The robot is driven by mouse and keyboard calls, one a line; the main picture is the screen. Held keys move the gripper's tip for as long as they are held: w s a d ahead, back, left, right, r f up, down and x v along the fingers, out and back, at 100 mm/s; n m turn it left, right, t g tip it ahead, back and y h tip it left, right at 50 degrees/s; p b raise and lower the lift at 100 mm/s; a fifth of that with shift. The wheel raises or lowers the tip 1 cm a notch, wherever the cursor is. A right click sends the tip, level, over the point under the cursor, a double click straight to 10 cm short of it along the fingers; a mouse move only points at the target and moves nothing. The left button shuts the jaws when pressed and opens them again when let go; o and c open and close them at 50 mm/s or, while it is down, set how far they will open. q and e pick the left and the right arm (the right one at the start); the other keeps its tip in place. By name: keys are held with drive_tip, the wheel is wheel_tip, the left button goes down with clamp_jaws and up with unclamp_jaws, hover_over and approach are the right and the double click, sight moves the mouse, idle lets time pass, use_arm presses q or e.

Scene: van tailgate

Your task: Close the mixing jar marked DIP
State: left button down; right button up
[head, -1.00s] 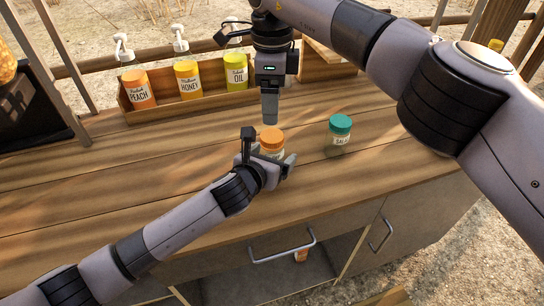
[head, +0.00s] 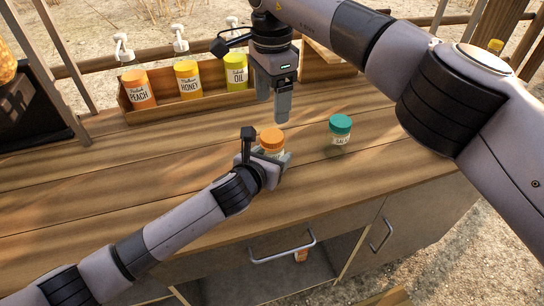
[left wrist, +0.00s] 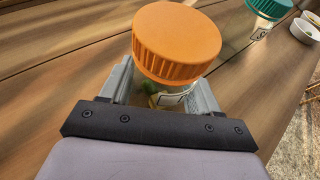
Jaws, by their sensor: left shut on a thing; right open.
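A clear jar with an orange lid (head: 271,139) stands on the wooden counter. In the left wrist view its orange lid (left wrist: 178,40) sits on top of the jar and looks slightly tilted; whether it is tightened I cannot tell. Its label is mostly hidden, so I cannot read the mark. My left gripper (head: 278,160) is shut around the jar's body, and its fingers show on both sides in the left wrist view (left wrist: 165,90). My right gripper (head: 273,105) is open and empty, pointing down above and behind the orange lid, apart from it.
A jar with a teal lid and a label starting "SAL" (head: 340,130) stands to the right. A wooden rack (head: 190,103) at the back holds pump bottles marked peach, honey and oil. White bowls (left wrist: 306,30) show at the right in the left wrist view.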

sight(272, 135)
drive_tip(key=n, duration=0.7)
drive_tip(key=shift+f, duration=4.05)
